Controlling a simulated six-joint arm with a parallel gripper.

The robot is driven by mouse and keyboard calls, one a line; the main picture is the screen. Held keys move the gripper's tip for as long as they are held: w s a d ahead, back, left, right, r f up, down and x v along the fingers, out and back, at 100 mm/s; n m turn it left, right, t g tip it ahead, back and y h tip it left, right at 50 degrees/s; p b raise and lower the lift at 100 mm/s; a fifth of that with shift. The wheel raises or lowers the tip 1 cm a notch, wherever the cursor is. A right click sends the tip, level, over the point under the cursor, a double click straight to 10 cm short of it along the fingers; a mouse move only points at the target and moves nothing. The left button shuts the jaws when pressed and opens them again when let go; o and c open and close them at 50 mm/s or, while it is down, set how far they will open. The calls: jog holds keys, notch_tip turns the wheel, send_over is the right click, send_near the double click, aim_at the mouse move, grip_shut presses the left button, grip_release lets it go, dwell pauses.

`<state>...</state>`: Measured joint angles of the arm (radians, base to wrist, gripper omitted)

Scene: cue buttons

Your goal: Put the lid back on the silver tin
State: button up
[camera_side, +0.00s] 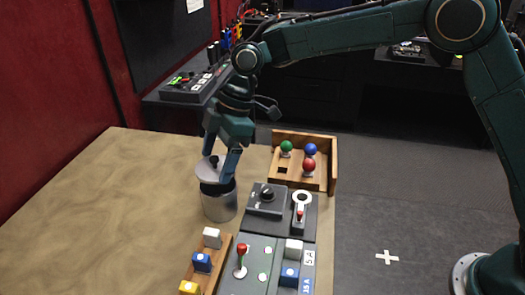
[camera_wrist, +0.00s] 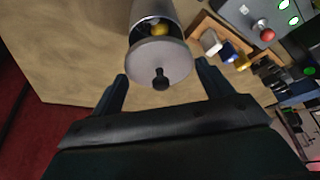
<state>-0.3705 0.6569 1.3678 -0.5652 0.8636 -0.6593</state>
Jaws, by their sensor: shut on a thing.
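The silver tin (camera_side: 219,204) stands upright on the table, left of the control panels. Its open mouth also shows in the wrist view (camera_wrist: 142,12), with a yellow thing (camera_wrist: 159,29) inside. The round grey lid (camera_wrist: 158,58) has a black knob (camera_wrist: 160,82). The lid looks tilted there. The fingers hide part of it.
A wooden rack with white, blue and yellow blocks (camera_side: 202,262) stands close in front of the tin. Right of it are panels with a red lever (camera_side: 241,262) and a black knob (camera_side: 267,193). The table's left side is clear.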

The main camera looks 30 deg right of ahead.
aim_at(220, 165)
jog(key=shift+f, duration=1.7)
jog(key=shift+f, duration=0.15)
dwell(1.2)
jog(key=o, duration=0.9)
jog(key=shift+o, duration=0.2)
jog(key=shift+r, duration=3.5)
grip_shut()
